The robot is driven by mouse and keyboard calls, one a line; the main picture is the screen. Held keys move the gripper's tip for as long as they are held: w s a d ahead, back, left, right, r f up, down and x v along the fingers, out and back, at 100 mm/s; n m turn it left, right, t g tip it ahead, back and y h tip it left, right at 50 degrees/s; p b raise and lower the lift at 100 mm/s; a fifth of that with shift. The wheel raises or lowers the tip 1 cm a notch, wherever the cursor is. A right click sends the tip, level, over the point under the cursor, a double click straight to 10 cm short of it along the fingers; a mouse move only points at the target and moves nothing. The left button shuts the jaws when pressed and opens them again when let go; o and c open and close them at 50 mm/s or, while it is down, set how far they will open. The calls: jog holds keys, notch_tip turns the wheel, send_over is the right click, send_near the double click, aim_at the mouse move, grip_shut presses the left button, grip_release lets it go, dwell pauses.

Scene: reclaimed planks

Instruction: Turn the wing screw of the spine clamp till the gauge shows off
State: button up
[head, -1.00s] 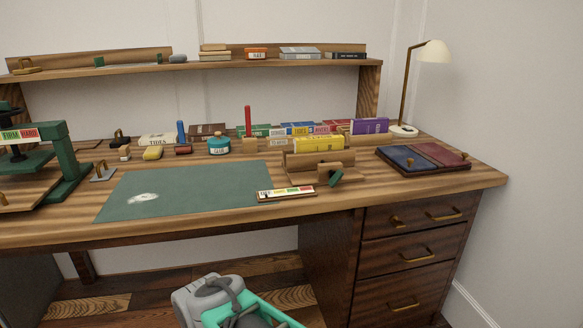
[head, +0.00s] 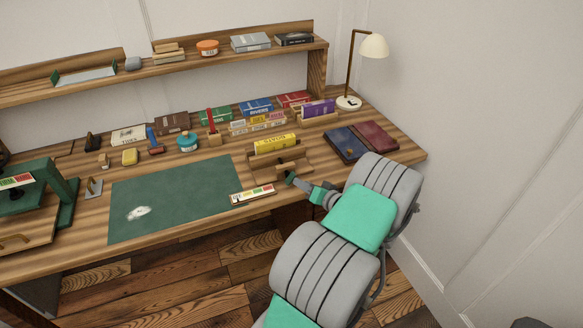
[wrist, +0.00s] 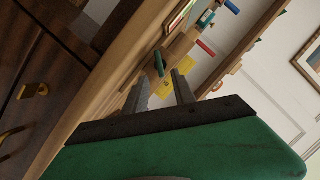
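The spine clamp (head: 266,160) is a wooden press near the desk's front edge, with a yellow book (head: 272,144) in it. Its dark green wing screw (head: 289,177) faces the front and also shows in the wrist view (wrist: 159,62). The gauge (head: 253,195) is a strip with coloured fields on the desk edge, left of the screw; its reading is too small to tell. My gripper (wrist: 161,87) is open. In the wrist view its two fingers point toward the wing screw, which shows beyond and between their tips. I cannot tell whether they touch it.
A green mat (head: 180,195) lies left of the gauge. A blue folder (head: 345,144) and a dark red one (head: 375,135) lie to the right. Several books, a teal tin (head: 187,141) and a lamp (head: 372,46) stand behind. Drawers (wrist: 35,90) fill the wrist view's left side.

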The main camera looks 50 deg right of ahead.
aim_at(291, 176)
jog(key=x, duration=0.7)
jog(key=shift+w+f+p, duration=0.25)
jog(key=shift+w+p, duration=0.1)
jog(key=shift+p, duration=0.05)
jog(key=shift+c, duration=0.3)
grip_shut()
